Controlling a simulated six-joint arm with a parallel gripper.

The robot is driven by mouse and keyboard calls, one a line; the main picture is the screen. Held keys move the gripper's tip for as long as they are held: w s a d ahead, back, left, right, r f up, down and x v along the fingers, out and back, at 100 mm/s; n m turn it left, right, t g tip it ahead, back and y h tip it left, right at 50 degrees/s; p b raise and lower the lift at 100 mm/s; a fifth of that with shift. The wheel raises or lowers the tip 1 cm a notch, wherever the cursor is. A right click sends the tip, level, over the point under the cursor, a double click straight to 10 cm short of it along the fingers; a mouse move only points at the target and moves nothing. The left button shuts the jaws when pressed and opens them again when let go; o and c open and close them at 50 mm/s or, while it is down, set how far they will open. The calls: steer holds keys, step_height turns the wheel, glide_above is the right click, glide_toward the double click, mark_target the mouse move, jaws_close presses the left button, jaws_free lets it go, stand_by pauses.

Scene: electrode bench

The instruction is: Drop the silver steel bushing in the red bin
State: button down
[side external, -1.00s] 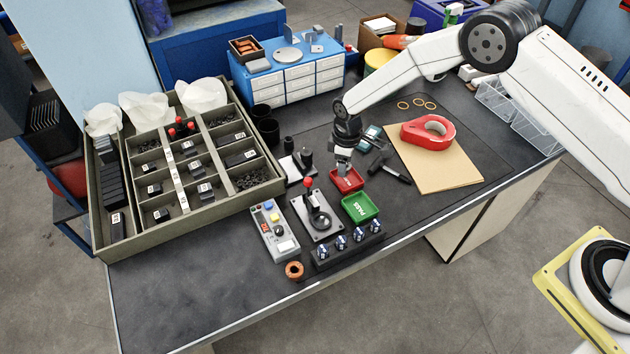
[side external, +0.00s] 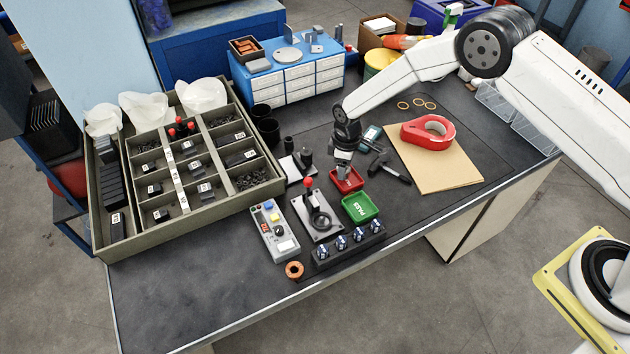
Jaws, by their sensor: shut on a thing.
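My gripper (side external: 343,168) points down at the red bin (side external: 352,185), its fingertips over or just inside the bin's back left part. The red bin is a small open tray on the dark bench mat, right behind the green bin. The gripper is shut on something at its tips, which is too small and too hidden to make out. I cannot pick out the silver steel bushing clearly in this view.
The green bin (side external: 361,207) stands in front of the red bin. A press with a red knob (side external: 308,184) stands close on the left. A black rack (side external: 345,243) with several pieces is in front. A hammer (side external: 390,169) and red tape roll (side external: 428,132) lie to the right.

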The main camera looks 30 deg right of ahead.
steer(key=shift+f, duration=0.3)
stand_by(0.4)
steer(key=shift+c, duration=0.3)
jaws_free()
step_height(320, 180, up, 8)
stand_by(0.6)
step_height(320, 180, up, 5)
steer(key=shift+f, duration=0.1)
stand_by(0.8)
